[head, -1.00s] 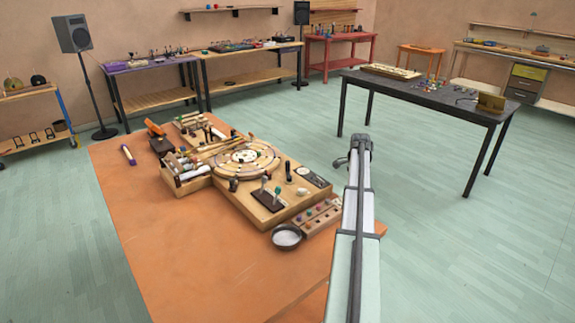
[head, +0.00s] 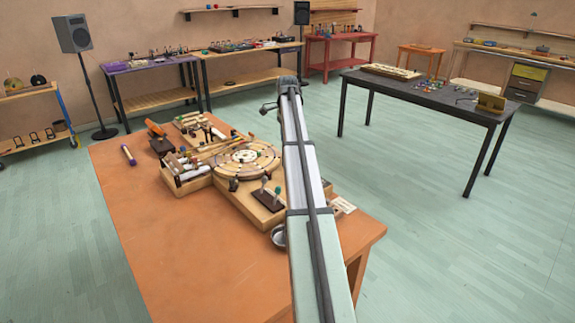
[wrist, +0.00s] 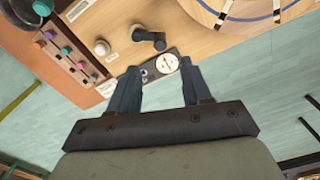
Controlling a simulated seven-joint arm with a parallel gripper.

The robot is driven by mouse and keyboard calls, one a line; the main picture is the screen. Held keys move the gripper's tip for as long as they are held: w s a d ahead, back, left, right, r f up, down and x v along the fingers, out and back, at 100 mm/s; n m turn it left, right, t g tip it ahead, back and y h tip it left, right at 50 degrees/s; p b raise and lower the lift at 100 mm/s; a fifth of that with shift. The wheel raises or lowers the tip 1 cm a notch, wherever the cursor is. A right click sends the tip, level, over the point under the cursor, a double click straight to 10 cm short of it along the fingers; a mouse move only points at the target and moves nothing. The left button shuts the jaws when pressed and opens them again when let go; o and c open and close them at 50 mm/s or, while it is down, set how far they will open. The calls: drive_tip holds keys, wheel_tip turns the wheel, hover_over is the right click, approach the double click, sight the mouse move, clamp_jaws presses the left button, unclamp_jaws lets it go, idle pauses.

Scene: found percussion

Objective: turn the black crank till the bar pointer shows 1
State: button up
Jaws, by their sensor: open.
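The black crank (wrist: 150,38) sits on the wooden board in the wrist view, with its arm and knob lying to the right of its hub. Below it a dark plate (wrist: 148,77) carries a small round white dial (wrist: 168,62). The dial's pointer and its reading are too small to tell. My gripper (wrist: 160,68) is open and empty, its two dark fingers spread on either side of the plate in the picture. The crank lies beyond the fingertips, apart from them. In the head view my arm hides the crank and dial.
A round ringed wooden disc (head: 246,158) is on the board on the orange table (head: 150,240). A round pan (head: 278,236) is partly behind my arm.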

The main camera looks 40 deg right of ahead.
wheel_tip(320, 180, down, 11)
drive_tip(key=shift+f, duration=0.2)
idle(0.3)
drive_tip(key=shift+c, duration=0.2)
clamp_jaws()
